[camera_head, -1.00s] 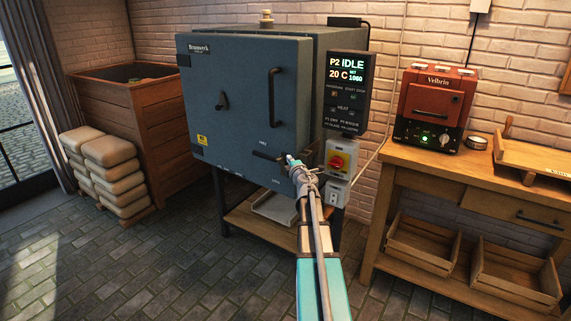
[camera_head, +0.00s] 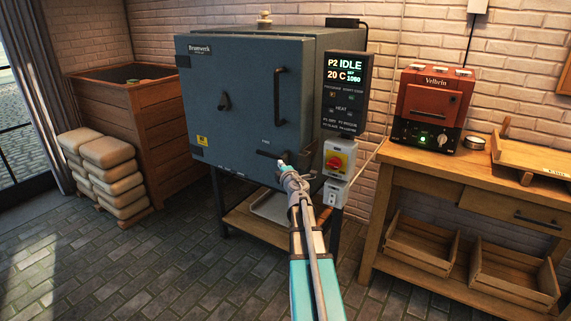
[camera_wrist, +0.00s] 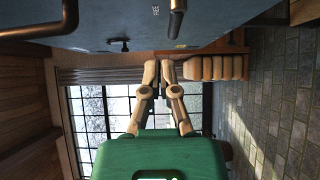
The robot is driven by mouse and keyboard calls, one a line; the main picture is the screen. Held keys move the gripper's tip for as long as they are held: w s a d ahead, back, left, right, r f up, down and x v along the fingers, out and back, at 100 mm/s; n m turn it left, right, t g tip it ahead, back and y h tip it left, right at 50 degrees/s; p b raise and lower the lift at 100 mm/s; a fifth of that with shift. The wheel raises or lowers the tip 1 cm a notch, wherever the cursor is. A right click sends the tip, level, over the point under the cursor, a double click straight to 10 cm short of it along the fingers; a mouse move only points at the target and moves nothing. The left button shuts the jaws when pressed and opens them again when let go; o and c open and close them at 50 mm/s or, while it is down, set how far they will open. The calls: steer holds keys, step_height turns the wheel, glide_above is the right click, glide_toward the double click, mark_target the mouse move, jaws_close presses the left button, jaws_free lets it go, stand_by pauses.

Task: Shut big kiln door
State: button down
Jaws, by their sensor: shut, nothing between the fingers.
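The big kiln (camera_head: 325,45) is dark blue-grey and stands against the brick wall. Its door (camera_head: 240,85) is at or near the closed position; I cannot tell if it is flush. A long vertical handle (camera_head: 279,98) is on the door's right part, and a short bar (camera_head: 268,154) is low on it. My gripper (camera_head: 283,166) is shut and empty at the door's lower right, just below that bar. In the wrist view, the door's face (camera_wrist: 215,20) spans the top, beside my fingers (camera_wrist: 159,70). I cannot tell whether they touch it.
A control panel (camera_head: 346,95) and a switch box (camera_head: 339,159) are right of the door. A workbench (camera_head: 415,166) with a small red kiln (camera_head: 432,105) stands at right. Stacked sacks (camera_head: 112,152) and a wooden bin (camera_head: 158,120) are left. The front floor is clear.

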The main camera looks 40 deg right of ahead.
steer(key=s+d, duration=0.6)
steer(key=s, duration=0.2)
steer(key=shift+d, duration=0.1)
stand_by(0.8)
